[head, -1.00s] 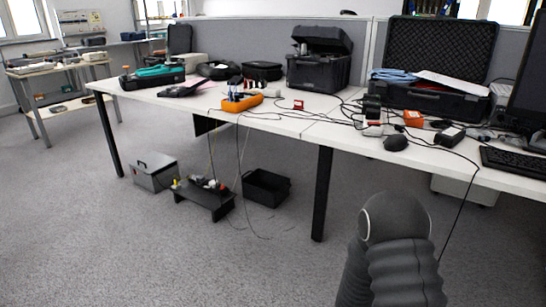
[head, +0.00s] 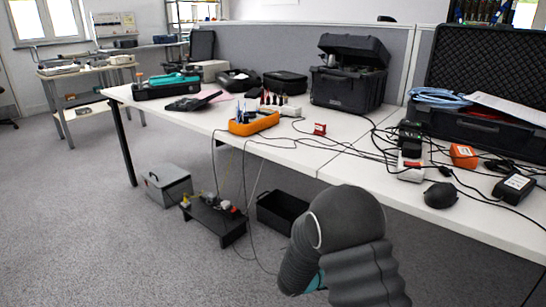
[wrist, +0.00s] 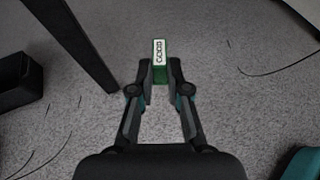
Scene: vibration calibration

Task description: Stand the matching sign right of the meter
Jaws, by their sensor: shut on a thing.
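In the wrist view my gripper (wrist: 160,76) is shut on a small sign (wrist: 160,56), which has a white face with dark lettering that looks like "GOOD" and a green lower part. The sign is held over the grey carpet, clear of the table. In the head view my arm covers the gripper and the sign. A small red piece (head: 320,129), perhaps another sign, stands on the white table (head: 215,118). I cannot tell surely which device is the meter; a dark handheld device (head: 193,101) lies on the table's left part.
An orange tray (head: 253,123) with probes, an open black case (head: 346,88) and cables crowd the table. Under it are a grey box (head: 166,186), a low black stand (head: 214,220) and a black bin (head: 282,212). Table legs stand near my arm.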

